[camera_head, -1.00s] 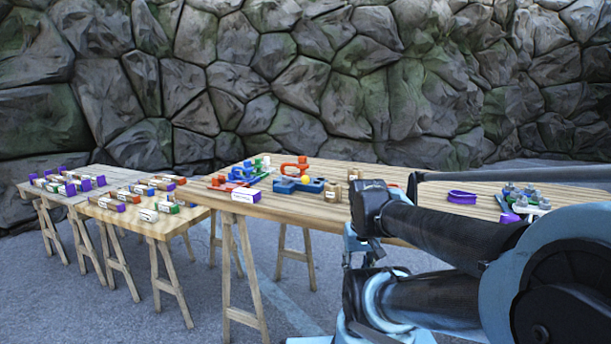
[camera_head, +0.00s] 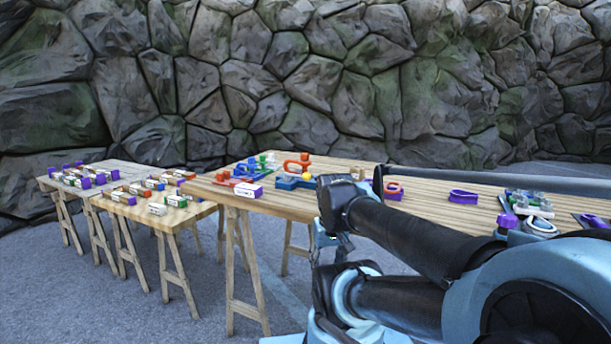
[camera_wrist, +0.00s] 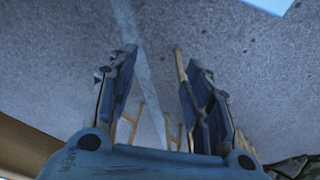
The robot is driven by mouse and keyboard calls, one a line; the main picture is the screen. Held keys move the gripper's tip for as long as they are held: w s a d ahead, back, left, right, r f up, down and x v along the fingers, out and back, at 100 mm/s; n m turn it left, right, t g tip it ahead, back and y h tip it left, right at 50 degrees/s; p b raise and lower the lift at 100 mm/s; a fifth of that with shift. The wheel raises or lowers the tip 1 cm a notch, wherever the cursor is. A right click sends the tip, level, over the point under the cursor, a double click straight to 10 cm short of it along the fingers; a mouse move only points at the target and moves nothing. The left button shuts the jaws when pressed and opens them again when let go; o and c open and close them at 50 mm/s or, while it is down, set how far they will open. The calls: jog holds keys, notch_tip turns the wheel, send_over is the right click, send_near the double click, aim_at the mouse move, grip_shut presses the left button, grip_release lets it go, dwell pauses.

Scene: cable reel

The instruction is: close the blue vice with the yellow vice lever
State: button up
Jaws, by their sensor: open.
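A blue vice (camera_head: 287,183) sits on the long wooden table in the head view, left of my arm. A small yellow knob (camera_head: 306,176) shows at its right side; I cannot tell whether it is the lever's end. An orange-red looped part (camera_head: 297,163) stands just behind or on the vice. My arm hides what lies right of it, and the jaw gap cannot be made out. My gripper (camera_wrist: 162,60) is open and empty in the wrist view, pointing down at grey ground, apart from the vice.
The long wooden table (camera_head: 425,183) carries a purple clamp (camera_head: 463,197), an orange and purple clamp (camera_head: 393,190), and a white-labelled purple box (camera_head: 248,190). Lower tables with small boxes stand left. Trestle legs (camera_head: 246,270) stand below. A stone wall closes the back.

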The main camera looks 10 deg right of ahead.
jog(key=w+d+r+n+g+y, duration=0.1)
jog(key=w+r+n+g, duration=0.35)
jog(key=w+r, duration=2.2)
jog(key=w+d+r+n, duration=0.2)
jog(key=w+r+n, duration=0.3)
jog(key=w, duration=0.6)
jog(key=shift+m+t+y, duration=0.3)
jog(key=shift+m+t, duration=0.05)
jog(key=shift+m, duration=0.3)
jog(key=s+f, duration=0.1)
jog(key=f, duration=0.4)
jog(key=s+a+f, duration=0.1)
jog(key=f, duration=0.4)
jog(key=a+f, duration=0.1)
jog(key=f, duration=0.4)
jog(key=shift+s+a+f, duration=0.2)
jog(key=shift+s+f, duration=0.15)
jog(key=shift+s, duration=0.05)
jog(key=shift+c, duration=0.4)
grip_shut()
